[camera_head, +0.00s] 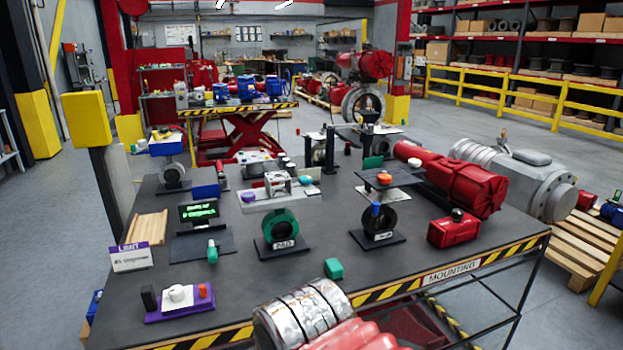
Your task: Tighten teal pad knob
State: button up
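My gripper is not in view.
The dark table (320,295) has a striped front edge. A "MAIN" valve (379,219) under a dark plate stands to the right, near a large red actuator (450,178). A silver and red cylinder (305,315) is cut off at the bottom. A purple block (182,304) lies front left.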

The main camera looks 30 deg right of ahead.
aim_at(305, 181)
jog(key=k, duration=1.2)
jog(key=z, duration=0.6)
jog(key=i, duration=0.85)
jog(key=z, duration=0.4)
jog(key=i, duration=1.15)
jog(key=u, duration=0.5)
